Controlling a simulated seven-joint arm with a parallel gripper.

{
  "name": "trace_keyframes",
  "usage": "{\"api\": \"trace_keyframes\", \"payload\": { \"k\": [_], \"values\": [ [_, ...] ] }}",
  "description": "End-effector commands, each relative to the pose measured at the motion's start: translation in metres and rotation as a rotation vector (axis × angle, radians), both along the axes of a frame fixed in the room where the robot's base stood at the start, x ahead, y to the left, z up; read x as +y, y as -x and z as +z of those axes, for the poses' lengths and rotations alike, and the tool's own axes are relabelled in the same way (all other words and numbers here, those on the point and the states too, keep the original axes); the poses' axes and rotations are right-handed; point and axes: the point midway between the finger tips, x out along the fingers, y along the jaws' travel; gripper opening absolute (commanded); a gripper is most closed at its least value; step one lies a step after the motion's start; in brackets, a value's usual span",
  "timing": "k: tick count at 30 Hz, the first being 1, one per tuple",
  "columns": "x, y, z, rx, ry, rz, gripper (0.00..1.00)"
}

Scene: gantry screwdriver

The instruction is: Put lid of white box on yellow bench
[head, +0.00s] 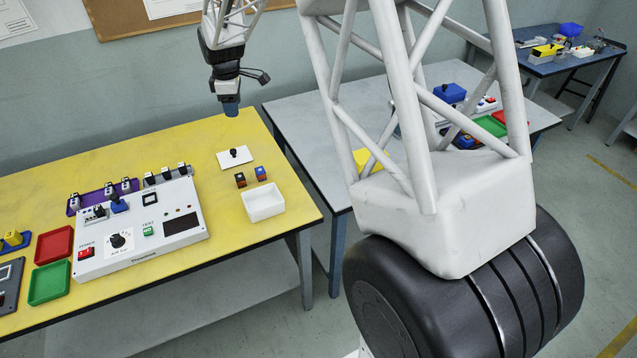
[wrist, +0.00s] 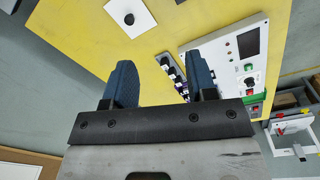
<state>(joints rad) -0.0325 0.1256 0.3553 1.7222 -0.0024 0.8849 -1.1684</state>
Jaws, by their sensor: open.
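The white box (head: 264,203) stands open-topped near the right end of the yellow bench (head: 218,209). Its lid (head: 234,158), a flat white plate with a black knob, lies flat on the yellow bench behind the box and apart from it. The lid also shows at the top of the wrist view (wrist: 130,18). My gripper (head: 232,110) is above the bench's back edge, over and behind the lid. In the wrist view my gripper (wrist: 164,75) has its two blue fingers wide apart with nothing between them.
A white control panel (head: 140,228) with switches is to the left, beside red (head: 54,244) and green (head: 49,282) trays. A grey table (head: 300,115) adjoins at the right.

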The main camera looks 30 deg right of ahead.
Motion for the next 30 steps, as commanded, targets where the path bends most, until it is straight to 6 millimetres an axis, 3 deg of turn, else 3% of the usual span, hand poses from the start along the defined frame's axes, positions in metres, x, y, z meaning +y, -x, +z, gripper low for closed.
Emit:
{"api": "trace_keyframes", "payload": {
  "k": [3, 12, 21, 30],
  "values": [
    [-0.003, 0.031, 0.025, -0.014, -0.004, -0.078, 0.52],
    [-0.01, 0.109, 0.075, -0.045, -0.02, -0.282, 0.52],
    [-0.016, 0.192, 0.109, -0.074, -0.042, -0.484, 0.52],
    [-0.021, 0.277, 0.129, -0.102, -0.07, -0.686, 0.52]
  ]
}}
